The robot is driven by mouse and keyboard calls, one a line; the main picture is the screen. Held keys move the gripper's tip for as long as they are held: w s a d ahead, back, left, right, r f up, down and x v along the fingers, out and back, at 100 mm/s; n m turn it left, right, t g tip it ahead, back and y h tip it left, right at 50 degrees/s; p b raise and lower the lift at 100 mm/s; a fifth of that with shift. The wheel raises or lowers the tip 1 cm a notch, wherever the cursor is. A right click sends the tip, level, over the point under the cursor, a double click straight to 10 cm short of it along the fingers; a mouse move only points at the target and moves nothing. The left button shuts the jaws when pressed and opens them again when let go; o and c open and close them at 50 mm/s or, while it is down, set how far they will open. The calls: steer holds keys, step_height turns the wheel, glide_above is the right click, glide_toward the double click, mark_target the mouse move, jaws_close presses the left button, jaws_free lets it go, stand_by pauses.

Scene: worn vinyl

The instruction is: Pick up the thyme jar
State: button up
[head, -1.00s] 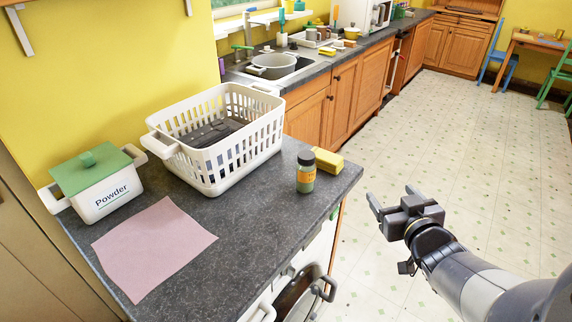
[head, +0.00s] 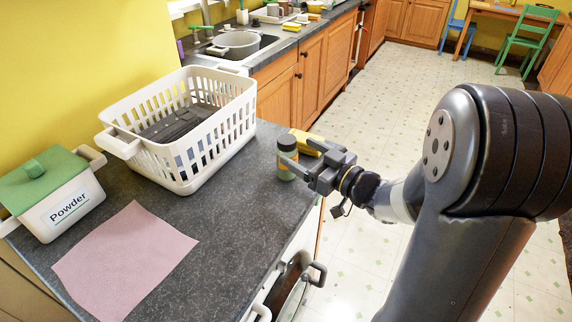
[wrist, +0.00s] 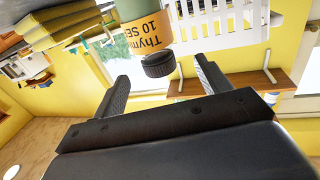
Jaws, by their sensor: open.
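The thyme jar (head: 288,160) stands upright near the right edge of the dark countertop, with a dark cap and an orange label. In the wrist view the jar (wrist: 150,30) appears upside down, its label reading "Thyme", with its black cap between the fingertips. My gripper (head: 296,152) is open at the jar, one finger crossing in front of it in the head view. The gripper (wrist: 162,68) also shows its spread fingers in the wrist view. I cannot tell whether either finger touches the jar.
A white powder box (head: 62,213) with a green lid and a pink cloth (head: 125,260) are further left.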

mark_target(295, 150)
steer(key=shift+f+p+x, duration=0.1)
steer(key=shift+p+x, duration=0.05)
steer(key=shift+x, duration=1.25)
steer(key=shift+f+p+x, duration=0.15)
steer(key=shift+x, duration=1.2)
steer(key=shift+w, duration=0.1)
steer(key=shift+c, duration=0.5)
